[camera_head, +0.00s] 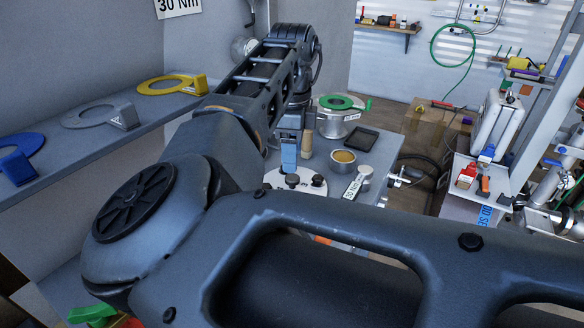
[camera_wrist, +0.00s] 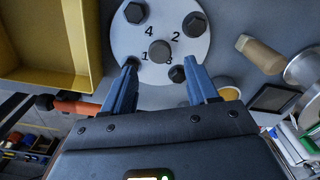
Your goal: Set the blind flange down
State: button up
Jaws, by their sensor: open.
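The blind flange appears as a pale round disc (camera_wrist: 205,62) with printed numbers, several dark bolts and a grey central knob (camera_wrist: 159,51). In the head view the disc (camera_head: 276,178) appears to lie flat on the grey table, partly hidden by my arm and gripper. My gripper (camera_wrist: 163,68) is open, its two blue fingers apart over the near part of the disc. The knob shows between and just beyond the fingertips, with no visible grip on it. In the head view my gripper (camera_head: 289,160) points down over the disc; its height above it is hard to tell.
On the table (camera_head: 375,170) stand a round tin (camera_head: 343,160), a black tray (camera_head: 361,140), a wooden-handled item (camera_head: 307,142) and a pipe piece with a green ring (camera_head: 338,102). A yellow bin (camera_wrist: 82,50) is close left in the wrist view. Coloured ring tags (camera_head: 172,84) lie on the left shelf.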

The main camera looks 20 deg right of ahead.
aim_at(292, 177)
notch_tip(292, 177, up, 7)
jog(key=shift+f, duration=0.15)
